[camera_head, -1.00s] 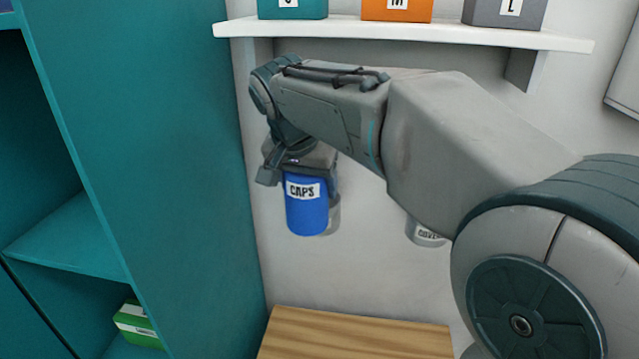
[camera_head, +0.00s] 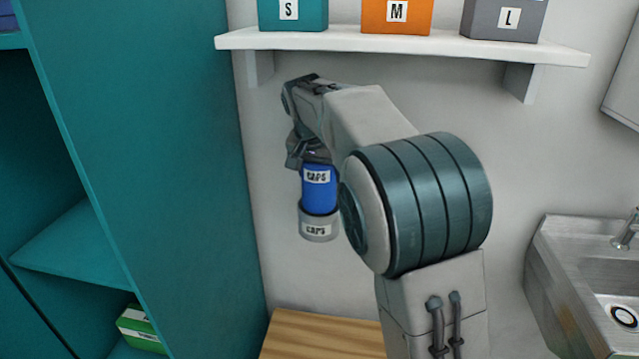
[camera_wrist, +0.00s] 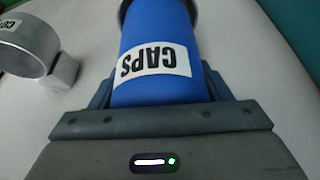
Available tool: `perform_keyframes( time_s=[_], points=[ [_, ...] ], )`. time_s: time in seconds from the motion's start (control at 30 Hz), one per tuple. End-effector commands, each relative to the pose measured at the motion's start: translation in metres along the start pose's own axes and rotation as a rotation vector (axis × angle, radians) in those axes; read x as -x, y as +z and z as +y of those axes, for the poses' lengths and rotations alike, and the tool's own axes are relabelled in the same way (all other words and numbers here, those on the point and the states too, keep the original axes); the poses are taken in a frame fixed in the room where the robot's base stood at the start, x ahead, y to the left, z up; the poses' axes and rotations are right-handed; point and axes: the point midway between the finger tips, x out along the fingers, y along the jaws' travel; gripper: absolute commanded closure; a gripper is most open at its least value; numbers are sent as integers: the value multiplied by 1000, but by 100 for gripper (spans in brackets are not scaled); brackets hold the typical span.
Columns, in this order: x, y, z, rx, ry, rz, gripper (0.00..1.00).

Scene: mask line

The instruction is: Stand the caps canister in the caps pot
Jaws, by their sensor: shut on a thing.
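The blue caps canister (camera_head: 319,190), with a white CAPS label, hangs upright below my gripper (camera_head: 312,158). My gripper is shut on its upper part. The grey caps pot (camera_head: 319,227), also labelled CAPS, is on the wall directly below. The canister's lower end is at the pot's mouth and lines up with it; I cannot tell how deep it sits. In the wrist view the canister (camera_wrist: 160,35) lies between my fingers (camera_wrist: 155,98), and a dark rim shows around its far end at the top edge.
Another grey pot (camera_wrist: 28,48), its label partly cut off, is on the wall at left in the wrist view. A teal cabinet (camera_head: 160,180) stands left. A white shelf (camera_head: 400,45) with bins is above, a wooden top (camera_head: 320,335) below, a sink (camera_head: 560,260) right.

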Motion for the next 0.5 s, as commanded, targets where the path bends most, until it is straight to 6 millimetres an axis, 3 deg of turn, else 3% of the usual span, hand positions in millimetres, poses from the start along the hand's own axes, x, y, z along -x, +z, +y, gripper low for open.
perform_keyframes(
  time_s=[0.23,0.5],
  points=[
    [-31,11,-1,1,1,-1,56],
    [-33,10,-1,1,-1,0,56]
  ],
)
